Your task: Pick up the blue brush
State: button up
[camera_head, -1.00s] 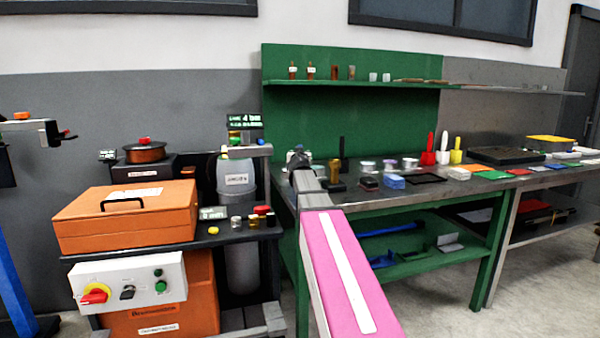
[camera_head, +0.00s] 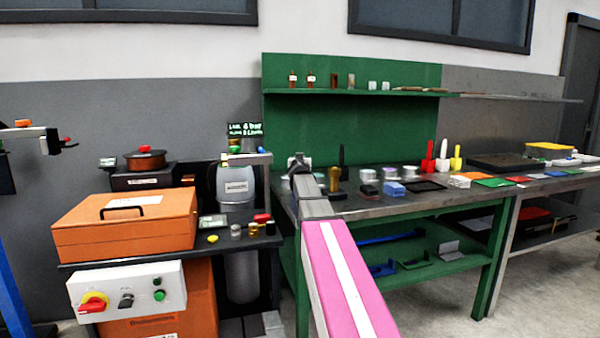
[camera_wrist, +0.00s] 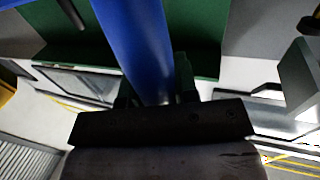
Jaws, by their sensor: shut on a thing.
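In the wrist view a long, smooth blue handle, the blue brush (camera_wrist: 140,40), runs from the top edge down between the two dark fingers of my gripper (camera_wrist: 156,88). My gripper is shut on it. The brush's far end is out of the picture, and I see no bristles. In the head view my pink and grey arm reaches toward the bench, and my gripper cannot be made out there. A long blue thing (camera_head: 392,236) shows on the bench's lower shelf; I cannot tell whether it is the brush.
The green bench (camera_head: 355,213) carries small tins, a blue block (camera_head: 394,188) and a dark tray (camera_head: 426,185). Its lower shelf holds blue and grey brackets (camera_head: 448,249). An orange box (camera_head: 125,228) stands on a black table at left. Floor is clear at lower right.

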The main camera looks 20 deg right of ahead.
notch_tip(320, 180, up, 10)
dwell(0.6)
jog(key=shift+f, duration=0.1)
dwell(1.3)
